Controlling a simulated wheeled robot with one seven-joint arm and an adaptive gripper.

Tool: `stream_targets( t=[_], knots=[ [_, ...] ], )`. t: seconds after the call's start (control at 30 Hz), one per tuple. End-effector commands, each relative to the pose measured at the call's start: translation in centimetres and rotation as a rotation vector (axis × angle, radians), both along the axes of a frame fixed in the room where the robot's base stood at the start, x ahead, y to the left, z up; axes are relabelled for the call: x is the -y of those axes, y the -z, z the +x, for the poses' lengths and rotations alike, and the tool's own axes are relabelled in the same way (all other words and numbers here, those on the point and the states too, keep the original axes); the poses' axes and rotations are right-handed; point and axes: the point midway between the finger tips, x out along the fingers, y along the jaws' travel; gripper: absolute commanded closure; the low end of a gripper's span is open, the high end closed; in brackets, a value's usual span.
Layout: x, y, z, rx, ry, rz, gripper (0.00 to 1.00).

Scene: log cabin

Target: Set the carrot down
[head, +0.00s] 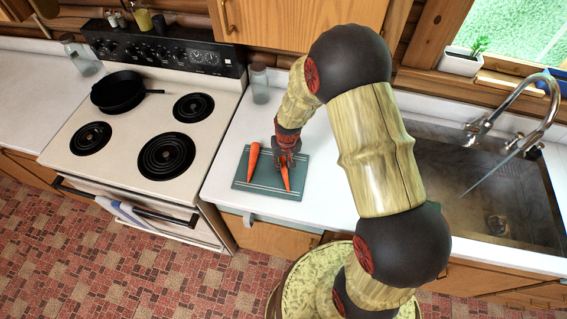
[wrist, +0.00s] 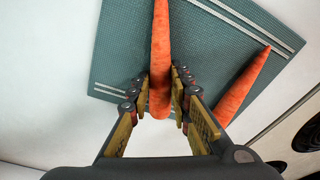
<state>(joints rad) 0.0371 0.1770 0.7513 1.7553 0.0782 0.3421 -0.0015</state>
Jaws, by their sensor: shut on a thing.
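My gripper (head: 286,160) is shut on an orange carrot (head: 286,178), pointing down over the green cutting board (head: 240,183). In the wrist view the held carrot (wrist: 160,50) lies between the two fingers (wrist: 158,100), its thick end toward the palm. A second carrot (head: 253,162) lies on the board to the left of the held one; it also shows at the right in the wrist view (wrist: 243,85). The held carrot is over the board (wrist: 115,45), at or very close to its surface; I cannot tell if it touches.
The board lies on a white counter (head: 225,205) between the stove (head: 150,120) at left and the sink (head: 490,190) at right. A black pan (head: 118,92) sits on a back burner. A glass jar (head: 259,85) stands at the counter's back.

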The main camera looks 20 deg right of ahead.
Motion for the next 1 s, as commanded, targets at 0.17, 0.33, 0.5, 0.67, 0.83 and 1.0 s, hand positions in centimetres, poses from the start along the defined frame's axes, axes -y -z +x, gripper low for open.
stream_targets(
  t=[0.17, 0.33, 0.5, 0.67, 0.83, 1.0],
  knots=[
    [0.0, 1.0, -0.26, -0.005, 0.0, 0.0, 1.0],
    [0.0, 1.26, -0.47, -0.009, 0.0, 0.0, 0.73],
    [-0.01, 1.43, -0.65, -0.013, 0.0, 0.0, 0.63],
    [-0.01, 1.43, -0.74, -0.016, 0.0, 0.001, 0.62],
    [0.0, 1.39, -0.8, -0.017, 0.0, 0.001, 0.62],
    [0.0, 1.36, -0.83, -0.018, -0.001, 0.001, 0.62]
  ],
)
